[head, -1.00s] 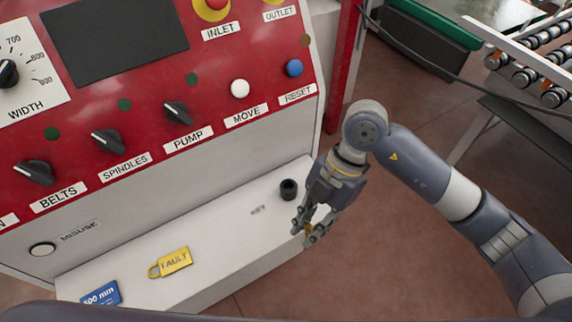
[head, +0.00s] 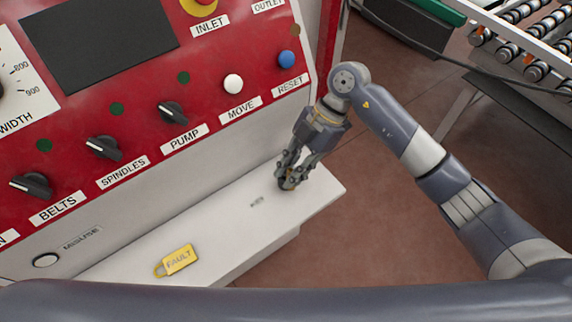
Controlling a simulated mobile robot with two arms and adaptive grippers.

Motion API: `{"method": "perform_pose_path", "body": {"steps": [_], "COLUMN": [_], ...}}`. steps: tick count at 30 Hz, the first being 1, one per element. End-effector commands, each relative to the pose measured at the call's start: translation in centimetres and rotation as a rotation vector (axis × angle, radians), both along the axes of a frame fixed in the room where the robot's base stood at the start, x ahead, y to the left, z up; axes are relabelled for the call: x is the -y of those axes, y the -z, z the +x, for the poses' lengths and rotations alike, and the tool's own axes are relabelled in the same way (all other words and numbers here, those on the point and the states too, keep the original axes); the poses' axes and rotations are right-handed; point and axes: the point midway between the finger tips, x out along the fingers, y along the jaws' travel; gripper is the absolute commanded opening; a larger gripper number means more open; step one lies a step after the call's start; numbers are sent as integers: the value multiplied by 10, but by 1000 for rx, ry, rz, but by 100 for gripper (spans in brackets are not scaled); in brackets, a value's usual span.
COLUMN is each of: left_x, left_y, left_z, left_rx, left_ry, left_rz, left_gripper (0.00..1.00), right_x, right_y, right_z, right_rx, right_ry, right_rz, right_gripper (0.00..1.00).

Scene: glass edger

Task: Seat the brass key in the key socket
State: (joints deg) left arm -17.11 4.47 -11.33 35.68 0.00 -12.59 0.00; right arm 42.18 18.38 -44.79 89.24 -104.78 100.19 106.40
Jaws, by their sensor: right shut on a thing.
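My right gripper (head: 289,178) is over the right part of the white shelf, beside the printed KEY label (head: 257,202). Its fingers are shut on the brass key, of which only a small brass-coloured bit (head: 291,190) shows low between the fingertips. The black round key socket, seen on the shelf a second ago, is now hidden behind the gripper fingers. I cannot tell whether the key is in the socket or just above it. My left gripper is not in view.
The white shelf (head: 225,235) runs below the red control panel (head: 240,55) with its knobs and buttons. A roller conveyor (head: 520,45) stands at the upper right.

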Motion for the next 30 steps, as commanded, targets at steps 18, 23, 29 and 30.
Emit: {"method": "perform_pose_path", "body": {"steps": [18, 23, 29, 30], "left_x": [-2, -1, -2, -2], "left_y": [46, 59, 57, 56], "left_z": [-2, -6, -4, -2], "left_rx": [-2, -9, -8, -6], "left_ry": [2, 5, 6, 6], "left_rz": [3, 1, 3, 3], "left_gripper": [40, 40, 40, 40], "right_x": [-13, -12, -12, -12], "right_y": [29, 45, 41, 42], "right_z": [36, 35, 35, 36], "right_rx": [-2, -8, -3, -4], "right_ry": [-1, -1, -1, 0], "right_rz": [-2, -7, -5, -5], "right_gripper": [0, 0, 0, 22]}}
